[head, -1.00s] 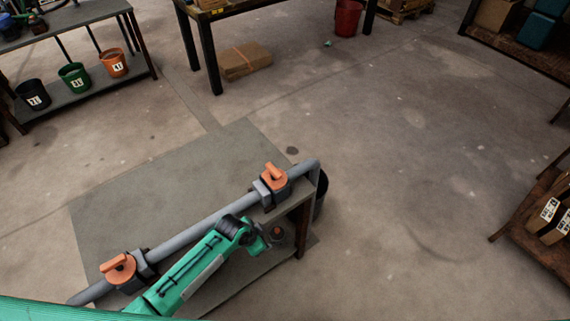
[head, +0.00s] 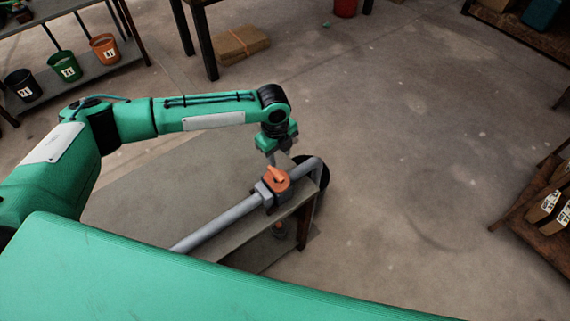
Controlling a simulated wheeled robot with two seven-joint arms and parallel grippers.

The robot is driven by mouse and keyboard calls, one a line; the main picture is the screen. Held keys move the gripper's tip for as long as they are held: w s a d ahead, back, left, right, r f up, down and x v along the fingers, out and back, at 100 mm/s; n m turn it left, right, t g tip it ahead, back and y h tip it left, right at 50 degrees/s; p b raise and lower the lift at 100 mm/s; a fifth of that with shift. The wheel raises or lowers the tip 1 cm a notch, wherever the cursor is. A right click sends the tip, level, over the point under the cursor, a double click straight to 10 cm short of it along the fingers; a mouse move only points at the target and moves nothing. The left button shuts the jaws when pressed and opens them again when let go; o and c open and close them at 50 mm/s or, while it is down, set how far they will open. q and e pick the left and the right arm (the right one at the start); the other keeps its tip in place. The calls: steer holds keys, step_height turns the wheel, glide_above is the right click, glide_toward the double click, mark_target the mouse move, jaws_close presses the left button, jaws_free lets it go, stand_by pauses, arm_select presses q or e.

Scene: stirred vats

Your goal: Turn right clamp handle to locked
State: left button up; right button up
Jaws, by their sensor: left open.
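The right clamp (head: 270,193) sits around the grey pipe (head: 217,224) near the pipe's bent right end. Its orange handle (head: 277,180) is on top of the clamp. My left arm comes in from the left, and its gripper (head: 273,160) points down just behind and above the handle. The gripper is open, with nothing visible between its fingers. Whether a fingertip touches the handle is too small to tell. The left clamp is hidden behind my green body parts. My right gripper is not in view.
The pipe runs along a grey-topped table (head: 150,190); a dark bin (head: 322,183) stands by its right end. Black, green and orange buckets (head: 105,48) stand on a shelf at upper left. A cardboard box (head: 243,45) lies on the floor behind.

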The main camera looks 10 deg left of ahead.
mark_target(276, 172)
arm_select(q)
steer(key=shift+m+y, duration=0.4)
steer(key=shift+m, duration=0.1)
steer(key=f+p, duration=0.1)
steer(key=f, duration=0.2)
steer(key=a+f+p, duration=0.1)
steer(key=f, duration=0.3)
steer(key=f+p, duration=0.1)
steer(key=f, duration=0.2)
steer(key=shift+w+a+f, duration=0.25)
steer(key=shift+w+f, duration=0.1)
steer(key=shift+w, duration=0.05)
steer(key=shift+f, duration=0.6)
jaws_close()
